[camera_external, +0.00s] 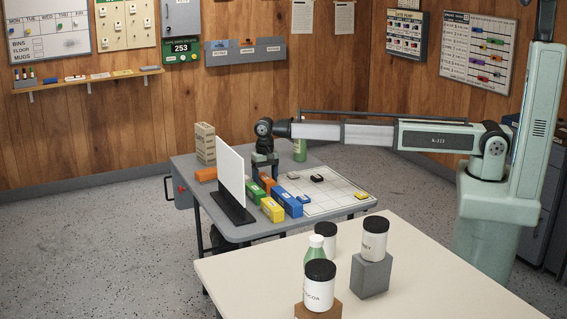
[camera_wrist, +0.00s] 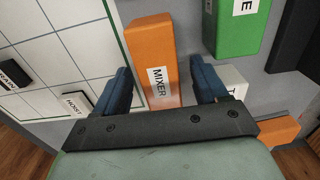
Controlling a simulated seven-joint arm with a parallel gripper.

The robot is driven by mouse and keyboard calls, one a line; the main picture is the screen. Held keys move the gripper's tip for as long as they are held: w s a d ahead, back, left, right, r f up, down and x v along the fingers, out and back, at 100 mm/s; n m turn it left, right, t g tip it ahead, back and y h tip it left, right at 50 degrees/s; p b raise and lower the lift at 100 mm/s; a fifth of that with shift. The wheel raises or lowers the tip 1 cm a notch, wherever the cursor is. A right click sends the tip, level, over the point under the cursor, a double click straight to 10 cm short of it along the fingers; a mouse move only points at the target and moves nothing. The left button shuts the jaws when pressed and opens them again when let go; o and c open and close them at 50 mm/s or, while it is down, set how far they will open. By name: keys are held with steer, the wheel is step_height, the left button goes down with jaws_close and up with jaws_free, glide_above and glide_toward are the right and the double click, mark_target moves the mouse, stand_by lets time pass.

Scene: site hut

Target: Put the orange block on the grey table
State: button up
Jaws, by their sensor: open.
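An orange block (camera_wrist: 155,60) labelled MIXER lies between the two blue fingers of my gripper (camera_wrist: 159,68) in the wrist view. The fingers are open, one on each side of it; whether they touch it I cannot tell. In the external view my gripper (camera_external: 264,166) points down over the grey table (camera_external: 258,229), and this orange block (camera_external: 267,181) shows just beside it, among other coloured blocks. A second orange block (camera_external: 206,174) lies at the table's left, and an orange block (camera_wrist: 279,132) shows at the wrist view's lower right.
A white upright panel (camera_external: 230,172) on a dark foot stands left of the blocks. Green, yellow (camera_external: 272,209) and blue (camera_external: 287,202) blocks lie close by. A white grid board (camera_external: 325,190) with small dark pieces lies right. A beige table (camera_external: 420,270) with jars stands in front.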

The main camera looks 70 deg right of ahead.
mark_target(265, 177)
step_height(265, 177, up, 12)
stand_by(0.5)
